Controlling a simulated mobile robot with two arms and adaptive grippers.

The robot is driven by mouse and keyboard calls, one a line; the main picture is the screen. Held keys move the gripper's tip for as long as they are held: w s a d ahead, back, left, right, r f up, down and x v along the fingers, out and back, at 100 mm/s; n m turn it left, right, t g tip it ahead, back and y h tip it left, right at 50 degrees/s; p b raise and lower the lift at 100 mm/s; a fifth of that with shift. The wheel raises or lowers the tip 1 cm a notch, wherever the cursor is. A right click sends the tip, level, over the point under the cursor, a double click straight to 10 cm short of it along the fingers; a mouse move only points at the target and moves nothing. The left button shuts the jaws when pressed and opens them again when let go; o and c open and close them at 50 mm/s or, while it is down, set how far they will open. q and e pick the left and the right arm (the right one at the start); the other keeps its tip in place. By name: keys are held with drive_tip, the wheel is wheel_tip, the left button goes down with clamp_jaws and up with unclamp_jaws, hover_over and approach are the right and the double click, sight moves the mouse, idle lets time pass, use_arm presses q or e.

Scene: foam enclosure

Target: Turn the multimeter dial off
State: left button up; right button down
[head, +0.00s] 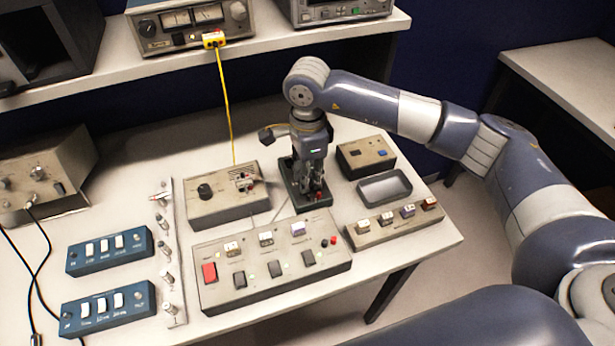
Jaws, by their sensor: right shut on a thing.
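The multimeter (292,190) appears to be the dark, upright-faced device on the bench, right of a beige box. Red spots show near its front lower right. My right gripper (313,184) comes down over it from above and is shut at its face, on what appears to be the dial. The fingers hide the dial, so its setting cannot be read. My left gripper is not in view.
The beige box (228,208) with a dark knob stands close left. A switch panel (272,280) lies in front. A small box (365,156), grey tray (384,188) and switch strip (392,224) stand right. A yellow cable (226,110) hangs from the shelf (290,45) behind.

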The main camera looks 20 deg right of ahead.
idle(0.3)
drive_tip(key=c, duration=1.3)
unclamp_jaws()
drive_tip(key=shift+c, duration=0.2)
drive_tip(key=shift+r, duration=0.1)
wheel_tip(320, 180, up, 12)
